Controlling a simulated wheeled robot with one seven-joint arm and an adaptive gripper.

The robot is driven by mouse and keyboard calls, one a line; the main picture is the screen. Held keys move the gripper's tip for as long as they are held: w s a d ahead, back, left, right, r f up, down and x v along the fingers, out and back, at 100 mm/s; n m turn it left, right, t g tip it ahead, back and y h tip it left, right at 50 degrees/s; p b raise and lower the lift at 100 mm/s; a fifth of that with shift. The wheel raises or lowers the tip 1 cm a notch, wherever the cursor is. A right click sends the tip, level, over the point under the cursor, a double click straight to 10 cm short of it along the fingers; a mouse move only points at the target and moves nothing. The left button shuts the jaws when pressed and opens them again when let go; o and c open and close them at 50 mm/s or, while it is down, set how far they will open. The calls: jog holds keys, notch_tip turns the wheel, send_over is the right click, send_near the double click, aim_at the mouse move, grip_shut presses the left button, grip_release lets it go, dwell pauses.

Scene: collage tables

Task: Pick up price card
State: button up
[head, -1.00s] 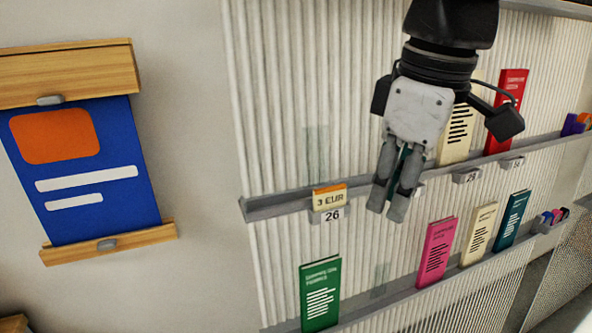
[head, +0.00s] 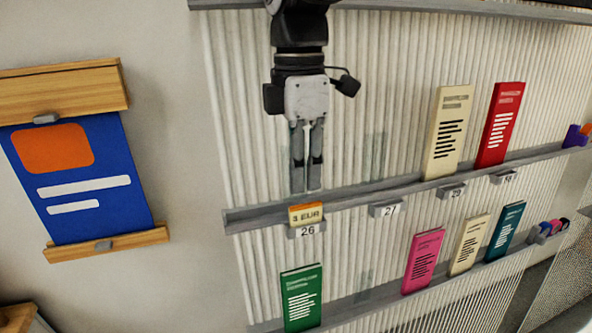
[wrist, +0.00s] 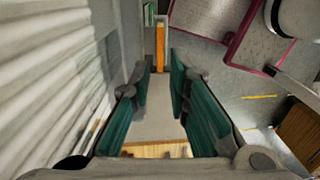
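The price card (head: 306,215), cream with an orange top and "3 EUR" on it, stands at the left end of the upper shelf ledge (head: 345,202), above the number 26 tag. My gripper (head: 306,188) points down just above the card in the head view, apart from it. In the wrist view the fingers of my gripper (wrist: 160,82) are spread with a gap between them and hold nothing. The card's orange edge (wrist: 160,46) shows beyond the fingertips, in line with the gap.
A cream booklet (head: 447,130) and a red booklet (head: 499,125) stand farther right on the upper ledge. The lower ledge holds a green booklet (head: 302,297), a pink booklet (head: 423,262) and others. A blue poster (head: 82,180) hangs at left. The ribbed wall is close beside my gripper.

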aim_at(302, 205)
jog(key=shift+s+d+f+p, duration=0.1)
jog(key=shift+s+f+p, duration=0.1)
jog(key=shift+f, duration=1.5)
jog(key=shift+s+f+p, duration=0.1)
jog(key=shift+f+p, duration=0.1)
jog(key=shift+f, duration=1.5)
jog(key=shift+c, duration=0.3)
grip_shut()
